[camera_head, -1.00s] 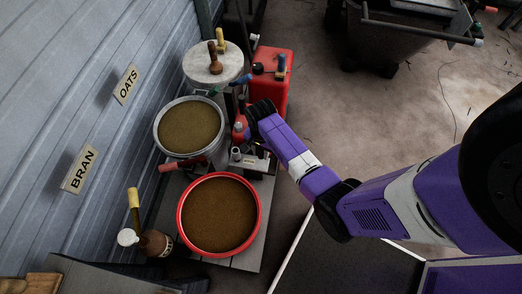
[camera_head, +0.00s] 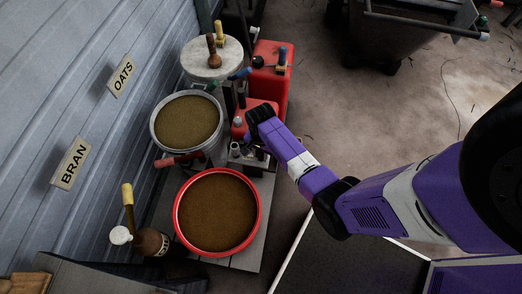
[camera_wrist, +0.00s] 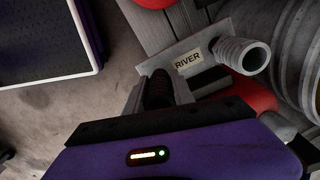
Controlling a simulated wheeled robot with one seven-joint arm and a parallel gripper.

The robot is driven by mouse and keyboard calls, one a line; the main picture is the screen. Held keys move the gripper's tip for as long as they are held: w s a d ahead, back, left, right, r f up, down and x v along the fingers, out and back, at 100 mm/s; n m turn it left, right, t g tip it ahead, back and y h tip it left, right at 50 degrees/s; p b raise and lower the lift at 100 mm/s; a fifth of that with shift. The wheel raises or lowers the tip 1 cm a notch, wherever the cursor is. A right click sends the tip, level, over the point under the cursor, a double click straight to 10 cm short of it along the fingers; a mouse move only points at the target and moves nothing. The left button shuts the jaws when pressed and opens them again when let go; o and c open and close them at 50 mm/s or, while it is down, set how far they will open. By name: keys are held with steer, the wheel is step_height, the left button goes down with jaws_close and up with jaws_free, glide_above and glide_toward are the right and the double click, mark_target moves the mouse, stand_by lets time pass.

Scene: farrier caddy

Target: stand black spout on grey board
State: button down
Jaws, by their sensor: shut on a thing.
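In the wrist view, my gripper (camera_wrist: 159,84) is shut on the black spout (camera_wrist: 158,94), a dark ribbed piece between the two pale fingers. The spout's far end is at the near edge of the grey board (camera_wrist: 152,62), which bears a RIVER label and a grey ribbed spout (camera_wrist: 243,55). I cannot tell whether the black spout touches the board. In the head view, the grey board (camera_head: 248,161) lies on the slatted platform behind the red-rimmed tub. My wrist hides the fingers and the black spout there.
A red-rimmed tub (camera_head: 217,212) of brown feed stands in front, and a grey bucket (camera_head: 155,137) behind left. A red can (camera_head: 262,106) is close to my wrist, with a taller red can (camera_head: 271,82) behind. A brown bottle (camera_head: 153,243) stands front left. Open floor lies right.

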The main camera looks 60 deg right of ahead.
steer(key=shift+f+b, duration=0.35)
steer(key=shift+f, duration=0.15)
stand_by(0.3)
steer(key=c, duration=1)
jaws_free()
steer(key=shift+r+p, duration=0.85)
steer(key=shift+r, duration=3.05)
steer(key=shift+r+p, duration=2.25)
steer(key=shift+p, duration=0.25)
